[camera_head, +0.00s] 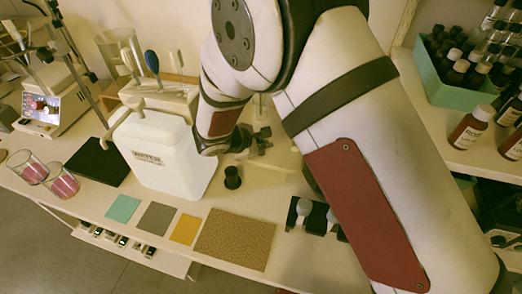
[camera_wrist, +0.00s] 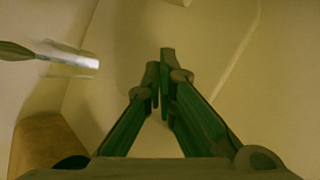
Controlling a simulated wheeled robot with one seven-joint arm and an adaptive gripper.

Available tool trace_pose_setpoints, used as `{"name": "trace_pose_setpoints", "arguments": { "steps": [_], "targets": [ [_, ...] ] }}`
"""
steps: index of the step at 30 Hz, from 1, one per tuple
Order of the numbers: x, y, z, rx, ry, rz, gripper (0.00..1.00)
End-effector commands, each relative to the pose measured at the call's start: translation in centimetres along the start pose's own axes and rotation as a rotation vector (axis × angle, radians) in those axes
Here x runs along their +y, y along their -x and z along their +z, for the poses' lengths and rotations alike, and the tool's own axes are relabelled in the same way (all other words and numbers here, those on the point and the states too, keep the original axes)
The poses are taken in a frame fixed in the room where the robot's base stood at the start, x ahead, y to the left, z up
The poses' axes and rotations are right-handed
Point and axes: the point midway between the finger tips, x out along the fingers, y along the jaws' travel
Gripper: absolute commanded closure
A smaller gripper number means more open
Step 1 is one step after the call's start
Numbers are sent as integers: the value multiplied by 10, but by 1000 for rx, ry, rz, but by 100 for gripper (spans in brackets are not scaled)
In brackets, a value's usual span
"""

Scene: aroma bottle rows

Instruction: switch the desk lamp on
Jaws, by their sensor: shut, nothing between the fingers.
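My gripper (camera_head: 262,140) is behind the white container, partly hidden by my own arm. In the wrist view its two fingers (camera_wrist: 161,80) are together with nothing between them. A dark jointed pole (camera_head: 78,75) slants down at the upper left in the head view. It may be the desk lamp's arm, but I cannot tell. A flat black plate (camera_head: 98,162) lies near its lower end. No lamp head or switch is clearly visible.
A white labelled container (camera_head: 160,150) stands left of my gripper, with a small black bottle (camera_head: 232,178) to its right. Pink-filled glasses (camera_head: 62,183) stand at the left. A teal crate of bottles (camera_head: 450,85) is at right. A brown block (camera_wrist: 48,145) is low in the wrist view.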

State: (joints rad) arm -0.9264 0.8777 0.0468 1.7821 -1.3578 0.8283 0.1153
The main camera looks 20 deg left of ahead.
Motion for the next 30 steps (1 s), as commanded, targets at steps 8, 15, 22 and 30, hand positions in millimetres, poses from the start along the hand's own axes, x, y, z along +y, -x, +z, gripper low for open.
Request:
{"name": "trace_pose_setpoints", "arguments": {
  "steps": [8,15,22,30],
  "targets": [
    [0,0,0,0,0,0,100],
    [-2,-4,-2,0,0,0,100],
    [-4,-7,-4,0,-1,0,100],
    [-4,-6,-4,0,0,0,100]
  ]
}}
